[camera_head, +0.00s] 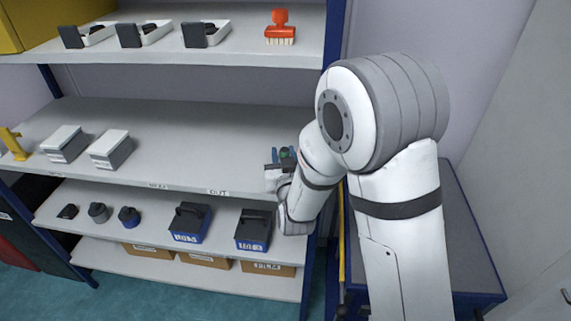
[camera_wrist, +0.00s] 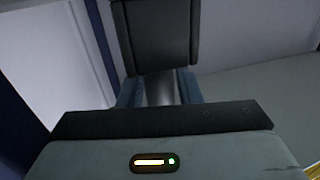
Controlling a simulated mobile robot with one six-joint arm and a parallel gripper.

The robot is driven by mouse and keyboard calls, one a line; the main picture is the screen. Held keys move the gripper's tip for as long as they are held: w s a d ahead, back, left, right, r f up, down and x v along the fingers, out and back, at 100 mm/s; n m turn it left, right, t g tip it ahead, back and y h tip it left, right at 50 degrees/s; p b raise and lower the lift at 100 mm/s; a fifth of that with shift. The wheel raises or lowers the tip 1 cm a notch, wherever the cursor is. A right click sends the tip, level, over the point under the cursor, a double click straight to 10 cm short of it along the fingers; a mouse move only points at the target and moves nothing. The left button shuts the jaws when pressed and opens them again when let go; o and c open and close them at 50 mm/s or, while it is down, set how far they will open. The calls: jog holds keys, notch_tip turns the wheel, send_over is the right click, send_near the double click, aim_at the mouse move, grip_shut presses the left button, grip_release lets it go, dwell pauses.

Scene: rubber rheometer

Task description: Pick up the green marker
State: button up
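My gripper (camera_head: 284,155) is at the right end of the middle shelf, beside the blue upright. A small dark green patch shows between its blue fingertips in the head view; it may be the green marker, but it is too small to be sure. In the wrist view my gripper (camera_wrist: 159,90) has its blue fingers on either side of a grey rounded piece (camera_wrist: 160,88), with a wider dark block (camera_wrist: 155,35) beyond it. No clear green shows on these. I cannot tell whether the fingers press on the piece.
The middle shelf (camera_head: 190,120) holds two grey-white boxes (camera_head: 88,147) and a yellow item (camera_head: 12,143) at left; its middle is clear. The upper shelf carries small trays and a red brush (camera_head: 280,27). The lower shelf holds blue-black bins (camera_head: 254,230). A blue upright (camera_head: 333,40) stands close to my arm.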

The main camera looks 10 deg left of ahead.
grip_shut()
jog(key=shift+r, duration=0.8)
notch_tip(320, 180, up, 6)
jog(key=b, duration=0.1)
jog(key=b+v, duration=1.4)
jog(key=v, duration=0.4)
jog(key=shift+f, duration=0.25)
